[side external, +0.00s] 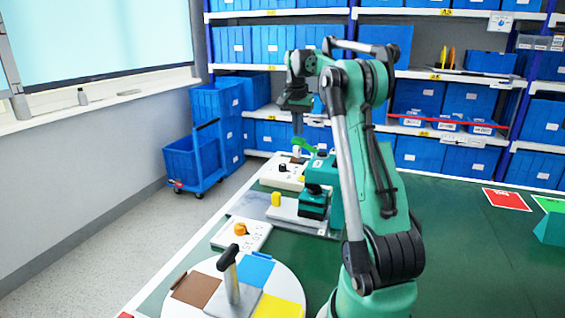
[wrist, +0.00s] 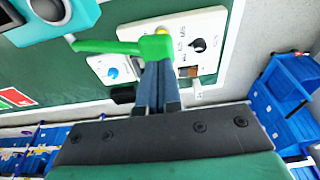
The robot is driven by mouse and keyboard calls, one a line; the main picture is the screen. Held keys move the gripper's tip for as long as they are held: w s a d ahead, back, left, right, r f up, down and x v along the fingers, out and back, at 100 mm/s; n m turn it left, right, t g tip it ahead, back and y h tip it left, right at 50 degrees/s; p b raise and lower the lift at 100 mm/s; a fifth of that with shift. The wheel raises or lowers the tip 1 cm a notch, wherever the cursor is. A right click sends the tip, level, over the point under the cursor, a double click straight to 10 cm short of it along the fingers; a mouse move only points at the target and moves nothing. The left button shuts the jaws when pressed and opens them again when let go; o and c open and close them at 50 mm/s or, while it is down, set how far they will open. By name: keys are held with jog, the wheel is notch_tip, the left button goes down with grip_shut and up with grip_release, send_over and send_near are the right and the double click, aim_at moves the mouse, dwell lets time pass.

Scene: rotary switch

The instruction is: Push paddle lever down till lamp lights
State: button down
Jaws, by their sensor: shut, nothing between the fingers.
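The green paddle lever (side external: 303,143) sits at the far end of the row of panels. In the wrist view the lever (wrist: 155,47) has a wide green end and a thin bar running left. My gripper (side external: 297,131) points down just above the lever in the side view. In the wrist view my gripper (wrist: 156,66) is shut and empty, its tips overlapping the lever's wide end. I cannot tell whether they touch. I cannot pick out the lamp or whether it is lit.
A white panel (wrist: 205,25) with a black knob (wrist: 198,45) lies beside the lever. Nearer are a yellow cylinder (side external: 276,199), an orange knob (side external: 240,229) and a disc with an upright black-topped lever (side external: 229,262). Shelves of blue bins (side external: 444,98) stand behind the green table.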

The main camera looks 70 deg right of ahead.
jog(key=shift+f, duration=1.5)
jog(key=shift+r, duration=4)
jog(key=shift+w+a, duration=0.1)
jog(key=w+a+n+t, duration=0.2)
jog(key=w+a+n, duration=0.2)
jog(key=a, duration=0.4)
jog(key=w+a+n+t, duration=0.1)
jog(key=w+a+n, duration=0.35)
jog(key=a, duration=0.45)
jog(key=s+a+f+n+t, duration=0.1)
jog(key=a+f+n, duration=0.2)
jog(key=a, duration=0.4)
jog(key=s+a+f+n+t+y, duration=0.1)
jog(key=s+a+f+n, duration=0.1)
jog(key=a, duration=0.5)
jog(key=s+a+f+n+t+y, duration=0.1)
jog(key=s+a+f+n+t, duration=0.1)
jog(key=a+f+n, duration=0.2)
jog(key=a+f, duration=0.1)
jog(key=a, duration=0.1)
jog(key=shift+a+f, duration=0.25)
jog(key=shift+a, duration=0.15)
